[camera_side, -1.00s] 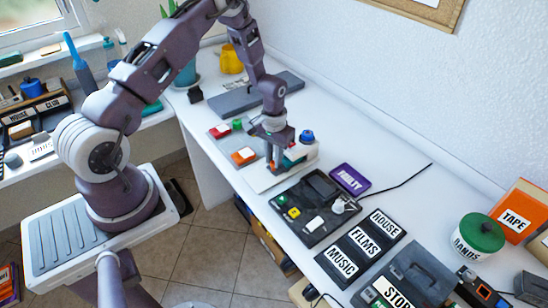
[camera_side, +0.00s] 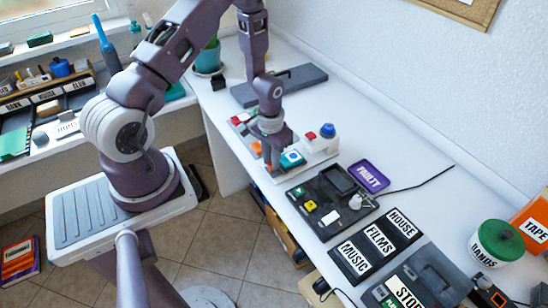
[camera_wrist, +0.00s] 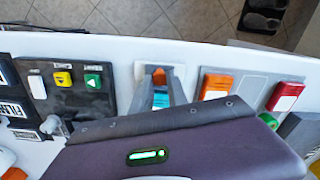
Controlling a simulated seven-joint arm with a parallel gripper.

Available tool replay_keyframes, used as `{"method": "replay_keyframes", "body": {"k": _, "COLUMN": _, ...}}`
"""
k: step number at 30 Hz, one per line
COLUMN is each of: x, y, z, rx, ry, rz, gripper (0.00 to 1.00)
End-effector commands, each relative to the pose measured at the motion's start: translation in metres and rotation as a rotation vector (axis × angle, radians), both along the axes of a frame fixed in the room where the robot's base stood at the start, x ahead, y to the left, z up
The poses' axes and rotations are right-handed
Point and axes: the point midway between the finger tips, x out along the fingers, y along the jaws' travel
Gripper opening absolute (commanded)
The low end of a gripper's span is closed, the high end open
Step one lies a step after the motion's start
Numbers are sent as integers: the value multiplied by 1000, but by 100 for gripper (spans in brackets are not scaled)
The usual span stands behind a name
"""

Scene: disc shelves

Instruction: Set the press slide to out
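The press (camera_side: 318,148) stands near the middle of the white table, with a white base, a red part and a blue knob (camera_side: 327,130) on top. A teal block (camera_side: 291,159) sits in front of it. My gripper (camera_side: 269,160) points down at the press's front end, left of the teal block. In the wrist view, the fingers (camera_wrist: 159,78) are apart, with a small orange piece (camera_wrist: 158,76) between their tips and teal just behind. I cannot tell whether the fingers touch the orange piece. My wrist hides most of the press there.
A black panel (camera_side: 325,222) with green, yellow and white buttons lies beside the press. Orange and red switches (camera_wrist: 216,86) (camera_wrist: 286,96) lie on its other side. A purple FAULTY tray (camera_side: 370,175) and black label plates (camera_side: 380,238) are nearby. The table edge is close.

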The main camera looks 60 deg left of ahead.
Motion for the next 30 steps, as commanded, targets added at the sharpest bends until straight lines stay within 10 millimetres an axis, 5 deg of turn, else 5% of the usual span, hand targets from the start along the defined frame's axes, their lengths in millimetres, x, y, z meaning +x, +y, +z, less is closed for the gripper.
{"method": "replay_keyframes", "body": {"k": 3, "x": -5, "y": 0, "z": 0, "rx": -1, "ry": 14, "rz": 2, "gripper": 40}}
{"method": "replay_keyframes", "body": {"k": 13, "x": -3, "y": 0, "z": 3, "rx": -1, "ry": 9, "rz": 1, "gripper": 41}}
{"method": "replay_keyframes", "body": {"k": 22, "x": -3, "y": 1, "z": 59, "rx": 0, "ry": 7, "rz": 3, "gripper": 41}}
{"method": "replay_keyframes", "body": {"k": 30, "x": -4, "y": 0, "z": 71, "rx": -2, "ry": 12, "rz": 2, "gripper": 41}}
